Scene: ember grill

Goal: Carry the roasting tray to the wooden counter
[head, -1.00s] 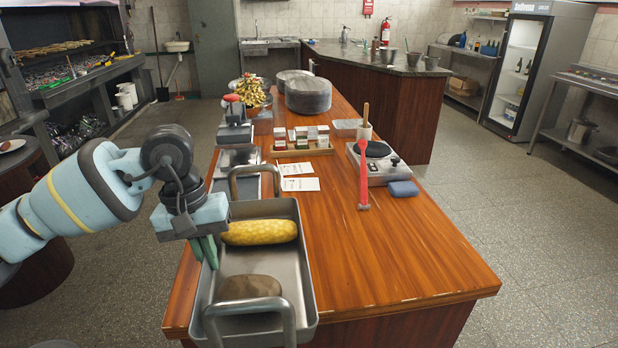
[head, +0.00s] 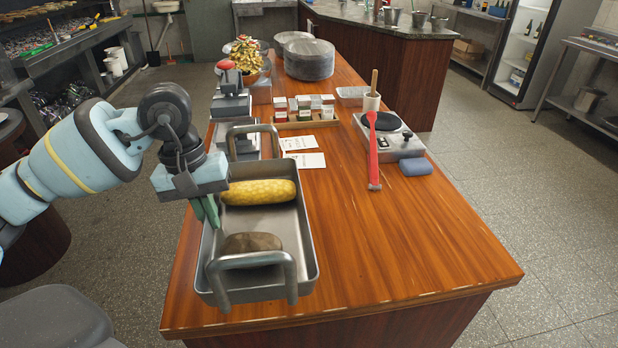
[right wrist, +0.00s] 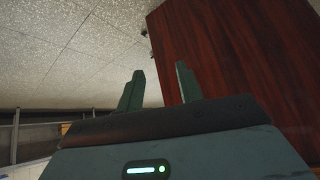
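The grey metal roasting tray (head: 308,262) has an upright handle at each end. It holds a yellow corn cob (head: 258,192) and a brown lump (head: 252,243). It is over the near left part of the wooden counter (head: 400,255); I cannot tell whether it touches the top. My left gripper (head: 206,212) is at the tray's left wall, its green fingers close together on the rim. My right gripper (right wrist: 158,82) shows in the right wrist view, fingers apart with nothing between them. It is low beside a reddish wooden panel (right wrist: 235,50).
Beyond the tray are paper cards (head: 305,160), a spice rack (head: 305,122), a hot plate (head: 400,145), a red-handled tool (head: 373,155) and a blue sponge (head: 416,167). The counter's near right part is clear.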

